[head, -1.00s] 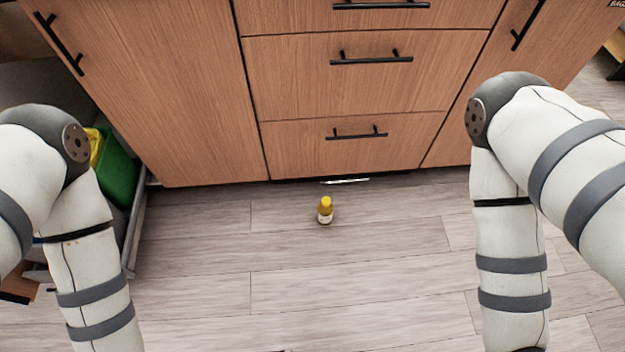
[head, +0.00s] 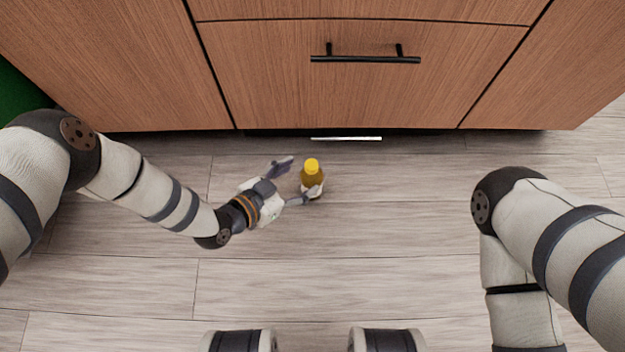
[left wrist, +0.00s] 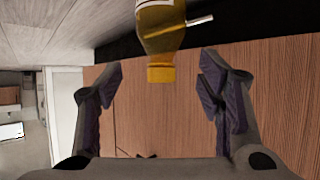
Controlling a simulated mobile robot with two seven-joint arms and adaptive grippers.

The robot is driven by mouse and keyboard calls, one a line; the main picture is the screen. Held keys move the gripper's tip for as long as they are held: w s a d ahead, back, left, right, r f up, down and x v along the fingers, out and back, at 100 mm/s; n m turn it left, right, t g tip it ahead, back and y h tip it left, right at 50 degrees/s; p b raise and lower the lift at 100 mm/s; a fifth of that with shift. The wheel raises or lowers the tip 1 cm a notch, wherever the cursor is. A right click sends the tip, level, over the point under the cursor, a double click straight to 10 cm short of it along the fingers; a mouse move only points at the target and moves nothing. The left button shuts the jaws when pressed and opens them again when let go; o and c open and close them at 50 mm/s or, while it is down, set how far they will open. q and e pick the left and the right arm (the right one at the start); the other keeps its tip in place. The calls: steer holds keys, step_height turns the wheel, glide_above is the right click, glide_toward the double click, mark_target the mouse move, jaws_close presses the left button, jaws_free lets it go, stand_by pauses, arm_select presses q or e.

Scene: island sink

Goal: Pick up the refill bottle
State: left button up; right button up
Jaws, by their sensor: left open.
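The refill bottle (head: 312,180) is small, with a yellow cap, an amber body and a pale label. It stands upright on the wood-plank floor in front of the cabinet. My left gripper (head: 299,180) is open, low over the floor, with its fingers pointing right at the bottle. In the left wrist view the bottle (left wrist: 161,38) shows at the top centre, just beyond and between the open fingers (left wrist: 162,82). My right arm shows at the right, but its gripper is out of view.
Wooden cabinet drawers (head: 365,90) with a black bar handle (head: 365,59) rise behind the bottle. A thin white strip (head: 346,138) lies at the cabinet's foot. A green bin (head: 22,90) stands at the far left. The floor (head: 400,230) right of the bottle is clear.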

mark_target(307, 172)
arm_select(q)
steer(key=b+x, duration=0.2)
steer(key=x, duration=0.2)
steer(key=shift+w+d+b, duration=0.25)
steer(key=shift+w+b, duration=0.05)
steer(key=shift+w, duration=0.05)
steer(key=shift+w+d, duration=0.3)
jaws_close()
steer(key=shift+s, duration=0.1)
